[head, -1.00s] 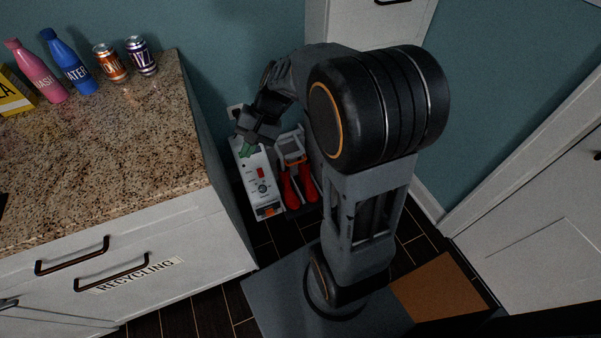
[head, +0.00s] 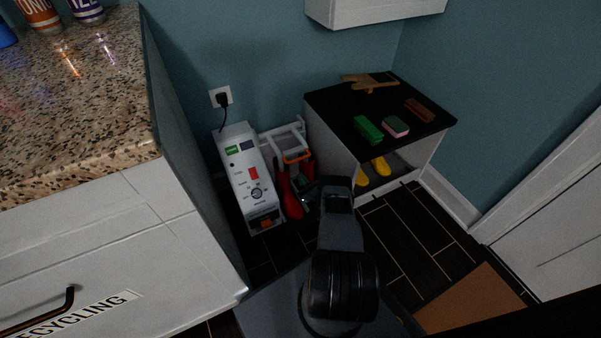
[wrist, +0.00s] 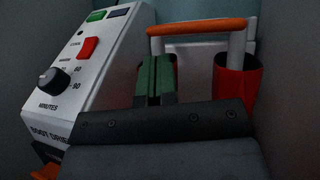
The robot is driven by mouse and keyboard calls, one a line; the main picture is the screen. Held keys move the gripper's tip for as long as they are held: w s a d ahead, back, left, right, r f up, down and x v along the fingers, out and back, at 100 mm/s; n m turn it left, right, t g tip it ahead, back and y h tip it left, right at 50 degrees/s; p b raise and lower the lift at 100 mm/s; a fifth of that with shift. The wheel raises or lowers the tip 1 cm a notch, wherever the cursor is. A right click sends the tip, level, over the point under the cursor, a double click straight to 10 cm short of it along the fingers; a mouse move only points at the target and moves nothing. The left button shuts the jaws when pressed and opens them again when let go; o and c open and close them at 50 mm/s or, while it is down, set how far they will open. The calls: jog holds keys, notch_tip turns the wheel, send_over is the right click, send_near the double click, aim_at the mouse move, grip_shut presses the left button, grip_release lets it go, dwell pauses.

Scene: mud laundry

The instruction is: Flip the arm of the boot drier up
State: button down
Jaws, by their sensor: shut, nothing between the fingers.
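The boot drier (head: 240,178) is a white box on the floor with a red switch, a dial and a green label; it fills the left of the wrist view (wrist: 97,62). Beside it, its pale arm frame with an orange bar (head: 296,158) stands behind and above two red boots (head: 290,198). In the wrist view the orange bar (wrist: 198,27) crosses the top, with a red boot (wrist: 236,95) at right. My gripper (head: 303,186) is shut and empty, low by the boots. Its green fingertips (wrist: 154,75) sit below the bar's left end and partly hide the left boot.
A granite counter (head: 85,110) stands at left. At right, a black-topped shelf (head: 335,105) holds a green block, a pink sponge and a brown brush, with yellow boots (head: 380,168) below. A wall outlet (head: 221,97) is behind the drier.

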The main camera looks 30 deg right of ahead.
jog(key=s+d+f+m+h+b, duration=0.1)
jog(key=s+d+f+m+h, duration=0.1)
jog(key=s+f+m+h, duration=0.2)
notch_tip(320, 180, down, 4)
jog(key=shift+s+d+r+t+h+b, duration=0.15)
jog(key=shift+s+t+h+b, duration=0.2)
jog(key=shift+h, duration=0.85)
jog(key=s+r+b+x, duration=0.1)
jog(key=b+x, duration=0.3)
jog(key=x, duration=0.8)
jog(key=shift+r, duration=0.85)
